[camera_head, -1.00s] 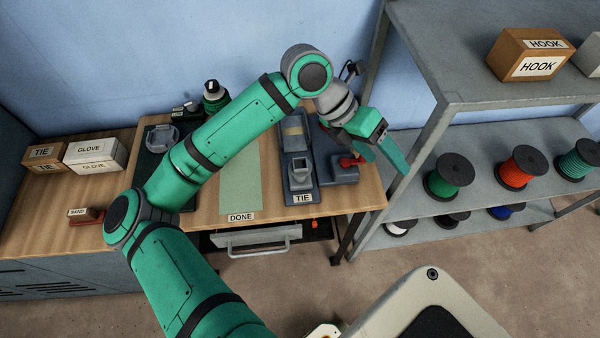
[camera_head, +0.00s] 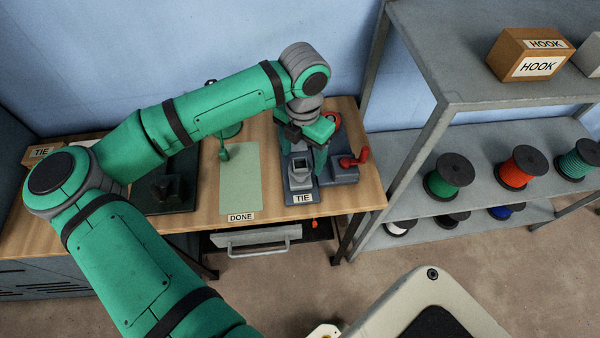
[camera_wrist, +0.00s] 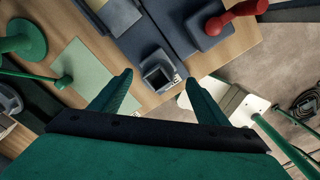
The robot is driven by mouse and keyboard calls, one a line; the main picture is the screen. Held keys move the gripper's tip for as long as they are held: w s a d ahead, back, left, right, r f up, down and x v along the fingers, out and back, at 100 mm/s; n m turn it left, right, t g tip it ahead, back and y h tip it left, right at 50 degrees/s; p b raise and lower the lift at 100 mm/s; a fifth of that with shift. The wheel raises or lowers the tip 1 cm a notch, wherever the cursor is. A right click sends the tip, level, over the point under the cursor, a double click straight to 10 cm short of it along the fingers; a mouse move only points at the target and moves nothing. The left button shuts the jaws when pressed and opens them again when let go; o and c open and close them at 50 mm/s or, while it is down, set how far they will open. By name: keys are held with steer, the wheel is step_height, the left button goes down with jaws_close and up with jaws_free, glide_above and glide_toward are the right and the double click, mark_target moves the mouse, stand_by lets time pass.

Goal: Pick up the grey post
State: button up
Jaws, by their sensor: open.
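A short grey square piece with a hollow top (camera_head: 300,173) stands on the blue-grey base labelled TIE (camera_head: 317,190). It is the clearest match for the grey post, though I cannot be sure of that. My gripper (camera_head: 306,152) is open and empty, pointing down above and just behind it. In the wrist view, the hollow grey piece (camera_wrist: 159,74) appears between the two spread green fingertips (camera_wrist: 160,82). The fingers look apart from it. Its lower part is hard to make out.
A red handle (camera_head: 355,160) stands close at the right of the base. A green DONE mat (camera_head: 240,185) lies to the left, with a green-handled item (camera_head: 224,153) by it. A dark fixture (camera_head: 168,188) sits farther left. The shelf rack (camera_head: 425,145) is at the right.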

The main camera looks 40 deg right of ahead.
mark_target(300, 166)
steer(key=shift+w+a+f, duration=0.1)
steer(key=shift+f, duration=1.3)
steer(key=shift+w+a+f, duration=0.1)
steer(key=shift+f, duration=1.3)
steer(key=c, duration=1.2)
